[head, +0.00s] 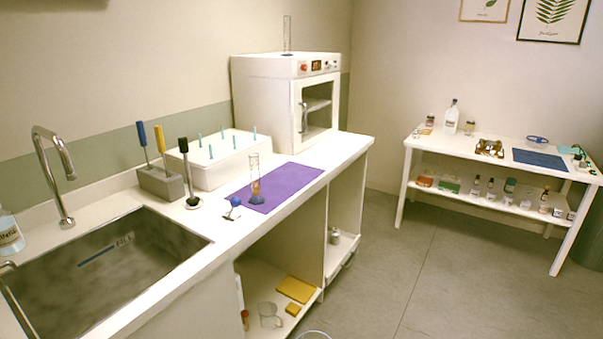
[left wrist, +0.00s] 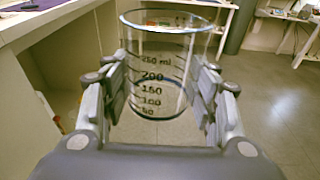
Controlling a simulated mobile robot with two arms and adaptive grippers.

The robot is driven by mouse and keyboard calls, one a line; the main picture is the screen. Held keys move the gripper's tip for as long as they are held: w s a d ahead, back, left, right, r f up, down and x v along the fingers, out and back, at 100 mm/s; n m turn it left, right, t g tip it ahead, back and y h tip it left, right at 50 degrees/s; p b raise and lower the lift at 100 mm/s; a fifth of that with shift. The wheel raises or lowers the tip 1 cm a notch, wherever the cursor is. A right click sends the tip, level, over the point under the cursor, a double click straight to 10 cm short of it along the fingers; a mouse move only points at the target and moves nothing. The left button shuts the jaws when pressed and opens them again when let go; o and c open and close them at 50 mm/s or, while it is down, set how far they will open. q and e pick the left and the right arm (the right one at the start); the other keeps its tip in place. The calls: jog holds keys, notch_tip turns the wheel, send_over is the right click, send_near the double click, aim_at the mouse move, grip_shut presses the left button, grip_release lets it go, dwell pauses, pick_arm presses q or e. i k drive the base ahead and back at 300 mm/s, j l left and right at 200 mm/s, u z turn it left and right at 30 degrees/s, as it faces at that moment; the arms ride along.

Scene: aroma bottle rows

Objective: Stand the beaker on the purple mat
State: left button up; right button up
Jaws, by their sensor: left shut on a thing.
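The beaker (left wrist: 165,70) is clear glass with dark volume marks up to 250 ml. In the left wrist view my left gripper (left wrist: 165,105) is shut on it, a finger on each side, and holds it upright in front of the counter. A clear rim (head: 314,335) at the bottom edge of the head view seems to be the beaker's; the left gripper does not show there. The purple mat (head: 290,183) lies flat on the counter. My right gripper is not in view.
A small blue-topped item (head: 234,203) is left of the mat. A white box with pegs (head: 215,165) stands behind it, and an oven (head: 285,95) at the far end. The sink (head: 110,265) is left. The mat's middle and far part are bare.

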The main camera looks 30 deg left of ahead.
aim_at(288, 177)
jog(key=i+u, duration=0.3)
jog(key=i, duration=0.25)
jog(key=i+l+u, duration=0.1)
jog(key=i+u, duration=0.2)
jog(key=i, duration=0.25)
jog(key=i+l+u, duration=0.3)
jog(key=i, duration=0.2)
